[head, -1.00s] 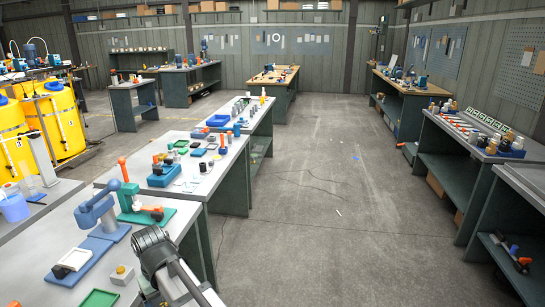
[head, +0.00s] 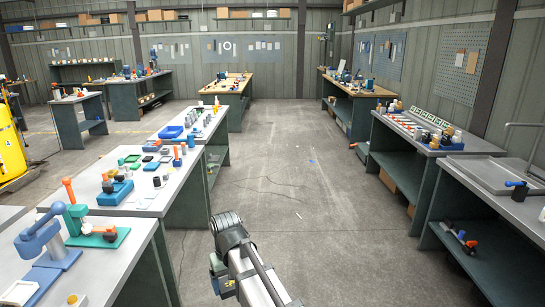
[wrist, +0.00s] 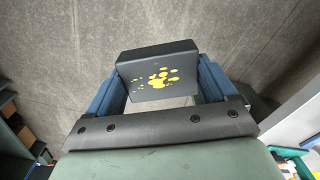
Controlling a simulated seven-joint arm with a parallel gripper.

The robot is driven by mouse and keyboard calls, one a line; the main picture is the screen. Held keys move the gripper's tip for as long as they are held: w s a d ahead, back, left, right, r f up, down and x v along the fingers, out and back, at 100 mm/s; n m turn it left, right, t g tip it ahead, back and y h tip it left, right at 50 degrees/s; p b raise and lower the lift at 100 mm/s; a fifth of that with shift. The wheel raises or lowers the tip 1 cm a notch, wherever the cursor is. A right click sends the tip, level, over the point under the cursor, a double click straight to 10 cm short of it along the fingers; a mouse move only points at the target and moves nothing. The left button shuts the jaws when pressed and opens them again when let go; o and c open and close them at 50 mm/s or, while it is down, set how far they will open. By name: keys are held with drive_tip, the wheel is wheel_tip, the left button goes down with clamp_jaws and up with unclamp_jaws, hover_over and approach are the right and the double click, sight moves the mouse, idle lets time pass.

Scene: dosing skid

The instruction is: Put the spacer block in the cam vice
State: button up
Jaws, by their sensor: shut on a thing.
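A dark block with yellow spots (wrist: 157,76), which I take to be the spacer block, is between the two blue fingers of my gripper (wrist: 160,88) in the wrist view. My gripper is shut on it, and bare concrete floor shows beyond. In the head view my arm is low in the middle, and the fingers and block cannot be made out there. A green-based fixture with an orange handle (head: 100,237) stands on the near left bench beside a blue lever press (head: 42,240). I cannot tell for sure which fixture is the cam vice.
The near left bench (head: 120,272) and the bench beyond it, with several small parts and a blue block (head: 115,193), line the left side. Benches (head: 470,200) line the right, one shelf holding an orange-and-black item (head: 460,238). The floor aisle (head: 300,210) between is clear.

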drive_tip(key=w+d+m, duration=0.3)
drive_tip(key=w+d, duration=0.1)
drive_tip(key=d, duration=1.1)
drive_tip(key=w+d+m, duration=0.3)
drive_tip(key=d, duration=1.1)
drive_tip(key=s+f, duration=0.7)
drive_tip(key=f, duration=0.1)
drive_tip(key=shift+s+f, duration=0.25)
drive_tip(key=shift+f, duration=0.1)
